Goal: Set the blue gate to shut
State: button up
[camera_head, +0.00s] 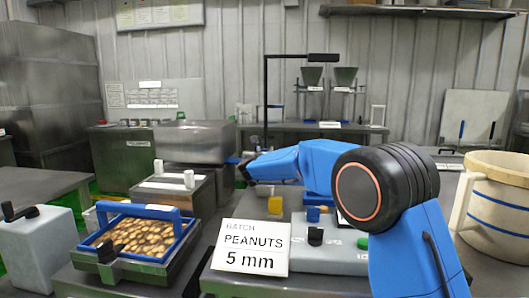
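My blue arm reaches across the picture from the right, and my dark gripper (244,171) is at its left end, above the bench behind the batch sign. The gripper is small, and I cannot tell whether its fingers are open or shut. Blue parts in view are a small blue block (313,214) at the back of a grey control box (335,259), and a blue frame (140,211) around a tray of peanuts (142,237) at the left. I cannot tell which blue part is the gate, nor its setting. My gripper is apart from both.
A yellow block (275,205), a black knob (315,236) and a green button (363,243) are near or on the control box. A white sign (250,247) reads "PEANUTS 5 mm". A large cream jug (497,208) stands right. A metal box with white knobs (174,188) stands left of my gripper.

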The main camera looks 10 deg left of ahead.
grip_shut()
jog(key=a, duration=0.6)
jog(key=shift+a, duration=0.1)
grip_release()
jog(key=shift+a, duration=0.2)
jog(key=s, duration=1.7)
jog(key=shift+s+a, duration=0.15)
jog(key=shift+a, duration=0.1)
